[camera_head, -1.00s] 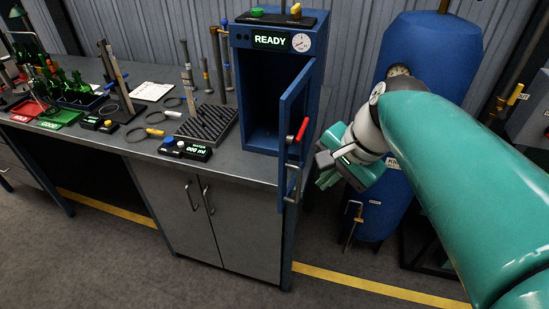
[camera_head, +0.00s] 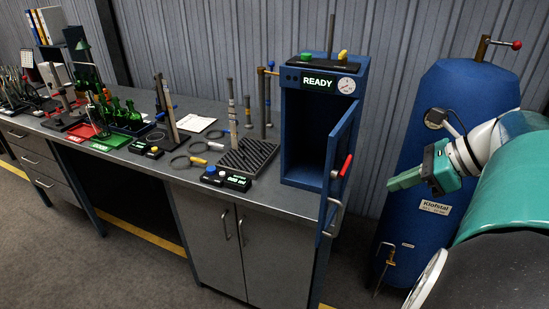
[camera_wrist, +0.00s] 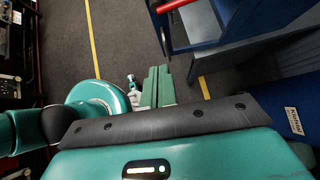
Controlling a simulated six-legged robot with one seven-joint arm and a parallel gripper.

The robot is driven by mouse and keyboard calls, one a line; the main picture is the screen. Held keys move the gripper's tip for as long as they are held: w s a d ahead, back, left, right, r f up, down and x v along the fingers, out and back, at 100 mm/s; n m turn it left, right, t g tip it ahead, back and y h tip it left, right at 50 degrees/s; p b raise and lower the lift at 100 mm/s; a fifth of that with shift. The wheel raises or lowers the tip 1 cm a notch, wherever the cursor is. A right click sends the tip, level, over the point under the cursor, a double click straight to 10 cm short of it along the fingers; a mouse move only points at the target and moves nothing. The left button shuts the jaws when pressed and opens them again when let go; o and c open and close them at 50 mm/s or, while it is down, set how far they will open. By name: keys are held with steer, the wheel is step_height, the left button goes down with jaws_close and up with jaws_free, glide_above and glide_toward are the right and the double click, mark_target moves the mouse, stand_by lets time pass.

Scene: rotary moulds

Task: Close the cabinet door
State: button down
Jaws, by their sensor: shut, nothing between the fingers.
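The blue cabinet (camera_head: 288,140) stands on the right end of the bench, with a lit READY sign and a round gauge on its front. Its door (camera_head: 338,165) is hinged on the right and stands open toward the front, showing a dark, empty-looking inside. The door carries a red handle (camera_head: 346,166) and a metal handle (camera_head: 336,217). My gripper (camera_head: 392,184) is shut and empty, to the right of the door and apart from it. In the wrist view its green fingers (camera_wrist: 157,87) are together, and the red handle (camera_wrist: 172,5) shows at the top edge.
A blue tank (camera_head: 412,215) stands behind and beside my gripper. Floor in front of the bench is clear, with a yellow line.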

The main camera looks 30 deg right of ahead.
glide_toward(327, 196)
steer(key=shift+x, duration=2.8)
steer(key=shift+a, duration=0.2)
